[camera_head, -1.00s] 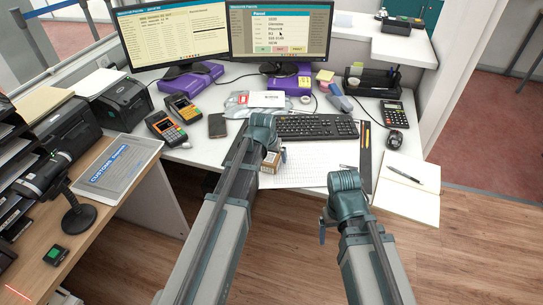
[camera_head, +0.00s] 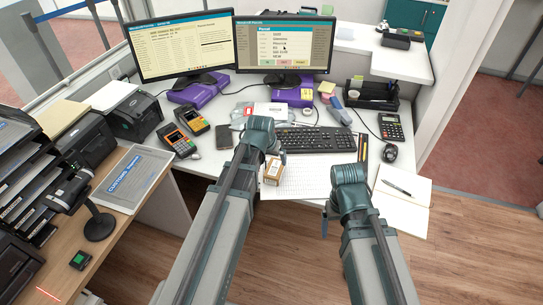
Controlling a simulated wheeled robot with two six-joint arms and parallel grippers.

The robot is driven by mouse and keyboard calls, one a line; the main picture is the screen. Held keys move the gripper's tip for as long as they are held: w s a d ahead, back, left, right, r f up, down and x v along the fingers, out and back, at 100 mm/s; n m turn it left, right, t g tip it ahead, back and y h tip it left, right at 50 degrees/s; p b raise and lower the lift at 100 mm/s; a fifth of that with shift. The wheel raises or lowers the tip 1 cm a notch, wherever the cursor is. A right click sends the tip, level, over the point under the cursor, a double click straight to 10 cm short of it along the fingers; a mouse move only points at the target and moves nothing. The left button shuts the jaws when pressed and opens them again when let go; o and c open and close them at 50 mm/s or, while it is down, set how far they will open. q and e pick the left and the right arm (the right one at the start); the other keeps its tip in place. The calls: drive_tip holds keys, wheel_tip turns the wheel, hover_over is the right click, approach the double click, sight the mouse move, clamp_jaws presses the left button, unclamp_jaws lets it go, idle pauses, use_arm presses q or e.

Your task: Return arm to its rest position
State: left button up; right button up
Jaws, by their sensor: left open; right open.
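My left arm reaches up from the bottom centre, its teal wrist over the counter's front part. My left gripper (camera_head: 282,157) is mostly hidden behind that wrist; only a small part shows. A small brown box (camera_head: 273,171) with a white label stands on the counter just below it, and I see nothing held. My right arm comes up from the bottom, to the right, with its bent wrist by the counter's front edge. My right gripper (camera_head: 324,222) is mostly hidden beneath the wrist, with a teal piece showing over the floor. It appears empty.
The counter bears a keyboard (camera_head: 314,139), a mouse (camera_head: 391,152), an open notebook (camera_head: 403,194) with a pen, card terminals (camera_head: 176,140) and two monitors (camera_head: 284,45). A side desk at left holds a scanner on a stand (camera_head: 98,222). Wooden floor (camera_head: 470,260) is clear at lower right.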

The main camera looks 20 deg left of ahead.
sight(274, 169)
use_arm(q)
drive_tip(key=shift+f, duration=0.1)
drive_tip(key=b+x, duration=1.1)
drive_tip(key=x, duration=0.1)
drive_tip(key=shift+f+b, duration=0.15)
drive_tip(key=shift+b, duration=0.15)
drive_tip(key=shift+r, duration=0.2)
